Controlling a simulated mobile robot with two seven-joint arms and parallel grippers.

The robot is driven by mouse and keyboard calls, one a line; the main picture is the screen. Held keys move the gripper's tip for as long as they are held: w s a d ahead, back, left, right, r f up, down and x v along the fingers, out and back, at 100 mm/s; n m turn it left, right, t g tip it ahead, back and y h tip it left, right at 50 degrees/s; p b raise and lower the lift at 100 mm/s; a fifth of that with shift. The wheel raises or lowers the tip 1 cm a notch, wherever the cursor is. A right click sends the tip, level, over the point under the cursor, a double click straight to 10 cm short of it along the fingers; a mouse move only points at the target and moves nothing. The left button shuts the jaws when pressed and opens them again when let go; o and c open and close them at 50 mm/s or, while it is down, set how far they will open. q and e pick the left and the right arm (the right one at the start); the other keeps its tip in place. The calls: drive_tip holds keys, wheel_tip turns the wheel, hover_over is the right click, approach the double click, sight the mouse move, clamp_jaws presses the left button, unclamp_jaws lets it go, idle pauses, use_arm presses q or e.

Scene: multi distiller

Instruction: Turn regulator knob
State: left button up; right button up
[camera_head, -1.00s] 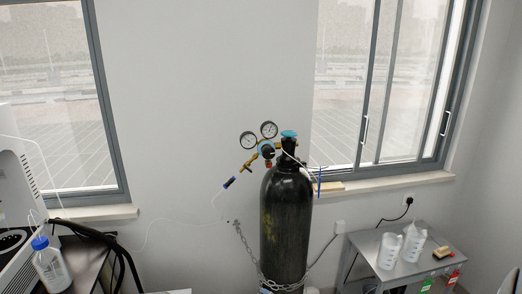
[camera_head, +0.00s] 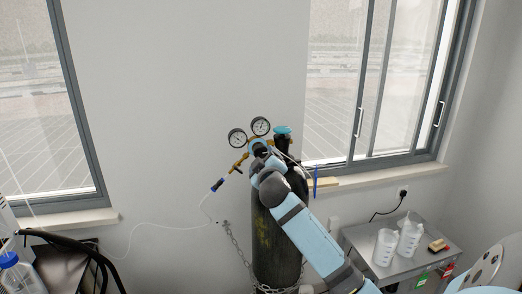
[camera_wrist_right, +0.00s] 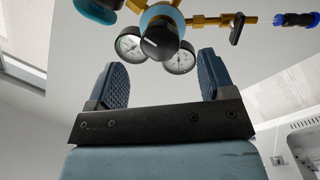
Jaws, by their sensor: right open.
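The regulator (camera_head: 239,157) with two round gauges sits on top of a dark gas cylinder (camera_head: 268,238), beside its teal valve handwheel (camera_head: 283,130). My right arm reaches up from the lower right, its wrist in front of the regulator and hiding part of it. In the right wrist view the black regulator knob (camera_wrist_right: 160,37) faces the camera, with gauges (camera_wrist_right: 129,43) either side. My right gripper (camera_wrist_right: 160,80) is open and empty. Its two blue fingers stand left and right of the knob's line; I cannot tell how far the knob is beyond them. My left gripper is not in view.
A chain (camera_head: 237,249) goes around the cylinder. A thin white tube runs left from the regulator. A metal cart (camera_head: 358,236) with white beakers stands at right. Windows flank the wall. A bench with a bottle (camera_head: 14,275) is at lower left.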

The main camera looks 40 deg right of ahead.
sight(261, 154)
drive_tip(key=p+x, duration=0.1)
drive_tip(key=x, duration=0.3)
drive_tip(key=shift+w+d+r, duration=0.1)
drive_tip(key=shift+w+d, duration=0.05)
drive_tip(key=shift+w, duration=0.1)
drive_tip(key=shift+w+d, duration=0.35)
drive_tip(key=shift+w, duration=0.1)
drive_tip(key=shift+w+d, duration=0.1)
drive_tip(key=shift+w, duration=0.05)
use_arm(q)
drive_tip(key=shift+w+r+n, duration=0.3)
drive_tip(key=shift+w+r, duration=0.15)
use_arm(e)
drive_tip(key=shift+c, duration=0.4)
